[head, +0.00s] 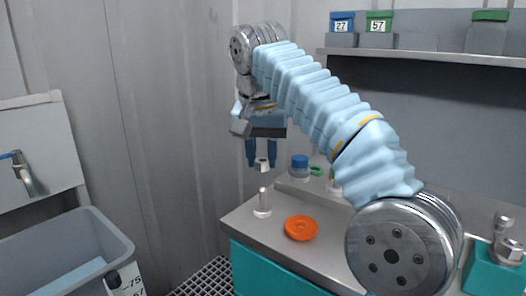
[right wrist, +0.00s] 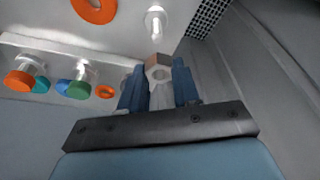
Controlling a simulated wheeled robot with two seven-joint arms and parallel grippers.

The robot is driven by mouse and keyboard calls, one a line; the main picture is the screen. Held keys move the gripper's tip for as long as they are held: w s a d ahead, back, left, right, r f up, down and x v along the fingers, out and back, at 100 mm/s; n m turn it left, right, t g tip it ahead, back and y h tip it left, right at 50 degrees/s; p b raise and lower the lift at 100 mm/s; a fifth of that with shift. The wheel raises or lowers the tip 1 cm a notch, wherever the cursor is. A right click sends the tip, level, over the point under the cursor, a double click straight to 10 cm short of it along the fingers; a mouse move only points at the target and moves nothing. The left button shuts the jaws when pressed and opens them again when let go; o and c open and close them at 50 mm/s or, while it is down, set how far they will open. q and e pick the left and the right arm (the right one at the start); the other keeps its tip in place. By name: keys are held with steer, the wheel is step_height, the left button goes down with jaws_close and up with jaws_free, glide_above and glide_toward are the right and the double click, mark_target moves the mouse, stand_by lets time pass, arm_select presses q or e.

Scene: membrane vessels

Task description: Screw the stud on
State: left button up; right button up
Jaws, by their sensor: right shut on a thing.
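My right gripper (head: 262,158) points down above the left end of the bench. It is shut on a small pale hex nut with a round hole (head: 262,165), which also shows between the fingers in the right wrist view (right wrist: 158,72). Below it, apart from it, an upright metal stud (head: 262,202) with a wider foot stands on the bench top. The stud also shows in the right wrist view (right wrist: 155,22), beyond the held nut. My left gripper is not in view.
An orange ring-shaped disc (head: 300,228) lies right of the stud. A teal block with metal fittings (head: 497,268) is at right. A grey tub (head: 65,250) stands at left.

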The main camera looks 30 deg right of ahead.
mark_target(263, 188)
steer(key=shift+f, duration=1.3)
steer(key=shift+f+b, duration=1.75)
steer(key=shift+f, duration=0.6)
steer(key=shift+r+m+g+p, duration=0.1)
steer(key=shift+m+g+p, duration=0.2)
steer(key=shift+m, duration=0.8)
steer(key=m+g+h+p, duration=0.1)
steer(key=m, duration=0.3)
steer(key=m+g+p, duration=0.1)
steer(key=m, duration=0.2)
steer(key=m+p, duration=0.1)
steer(key=m, duration=0.2)
steer(key=shift+m+g, duration=0.4)
steer(key=shift+w+m+g, duration=0.1)
steer(key=shift+m+g, duration=0.2)
steer(key=shift+m, duration=0.9)
steer(key=shift+f+m+g, duration=0.2)
steer(key=shift+m+g, duration=0.1)
steer(key=shift+m, duration=0.9)
steer(key=shift+m+y, duration=0.5)
steer(key=shift+m, duration=0.6)
jaws_close()
